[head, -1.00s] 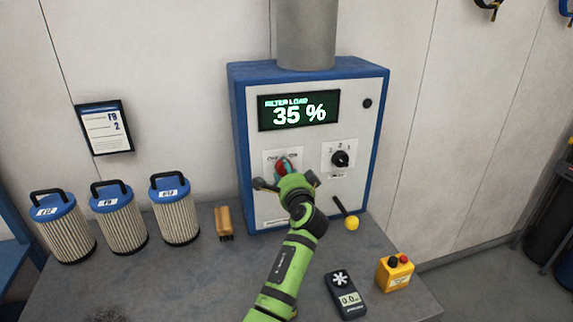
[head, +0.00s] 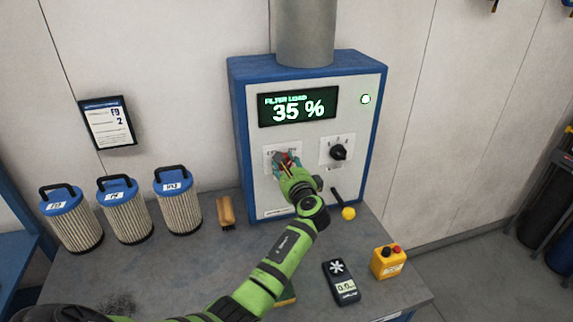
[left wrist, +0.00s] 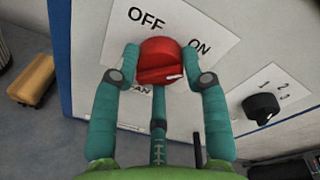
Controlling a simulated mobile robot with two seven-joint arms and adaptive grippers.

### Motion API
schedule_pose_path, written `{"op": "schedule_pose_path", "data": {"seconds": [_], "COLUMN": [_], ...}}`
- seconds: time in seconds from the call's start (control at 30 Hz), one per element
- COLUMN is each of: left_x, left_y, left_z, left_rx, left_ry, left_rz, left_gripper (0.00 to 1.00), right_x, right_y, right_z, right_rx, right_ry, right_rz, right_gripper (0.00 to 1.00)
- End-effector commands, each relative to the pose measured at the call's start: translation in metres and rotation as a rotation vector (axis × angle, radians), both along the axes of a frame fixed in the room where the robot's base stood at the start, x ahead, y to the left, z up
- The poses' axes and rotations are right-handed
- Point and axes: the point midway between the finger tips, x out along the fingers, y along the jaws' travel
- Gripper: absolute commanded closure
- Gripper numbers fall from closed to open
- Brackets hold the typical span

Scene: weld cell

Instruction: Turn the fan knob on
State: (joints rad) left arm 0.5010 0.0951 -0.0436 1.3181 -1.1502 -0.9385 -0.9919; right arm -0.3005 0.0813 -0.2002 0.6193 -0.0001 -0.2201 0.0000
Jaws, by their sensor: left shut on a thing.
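The red fan knob (head: 282,159) is on the front of the blue and white control box (head: 238,140). In the left wrist view the knob (left wrist: 160,62) sits below a label reading OFF at left and ON at right, and its white mark lies on the right side. My left gripper (head: 288,167) is at the knob, and its teal fingers (left wrist: 160,78) are shut on it from both sides. In the head view the gripper hides part of the knob and its label. A round lamp (head: 366,99) at the box's upper right is lit white-green. My right gripper is not in view.
A black selector knob (head: 339,152) is right of the fan knob. The display (head: 299,107) reads 35 %.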

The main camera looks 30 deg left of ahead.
Motion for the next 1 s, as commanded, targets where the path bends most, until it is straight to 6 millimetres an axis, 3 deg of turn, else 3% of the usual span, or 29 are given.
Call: {"op": "schedule_pose_path", "data": {"seconds": [0.03, 0.57, 0.6, 0.63, 0.67, 1.0], "left_x": [0.0018, 0.0018, 0.0018, 0.0019, 0.0018, 0.0002], "left_y": [0.0026, 0.0026, 0.0026, 0.0025, 0.0024, -0.0005], "left_z": [0.0103, 0.0097, 0.0097, 0.0098, 0.0096, 0.0038], "left_rx": [0.02, 0.035, 0.035, 0.035, 0.033, 0.025], "left_ry": [-0.006, 0.012, 0.012, 0.012, 0.011, 0.02], "left_rz": [0.001, 0.001, 0.001, 0.001, 0.0, 0.0], "left_gripper": [0.88, 0.88, 0.47, 0.35, 0.31, 0.31], "right_x": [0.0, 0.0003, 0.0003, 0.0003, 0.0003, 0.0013], "right_y": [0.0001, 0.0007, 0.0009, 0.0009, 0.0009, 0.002], "right_z": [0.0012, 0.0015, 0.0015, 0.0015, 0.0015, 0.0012], "right_rx": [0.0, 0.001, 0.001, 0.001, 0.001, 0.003], "right_ry": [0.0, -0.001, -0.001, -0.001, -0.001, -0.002], "right_rz": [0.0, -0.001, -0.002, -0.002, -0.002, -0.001], "right_gripper": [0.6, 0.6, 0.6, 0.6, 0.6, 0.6]}}
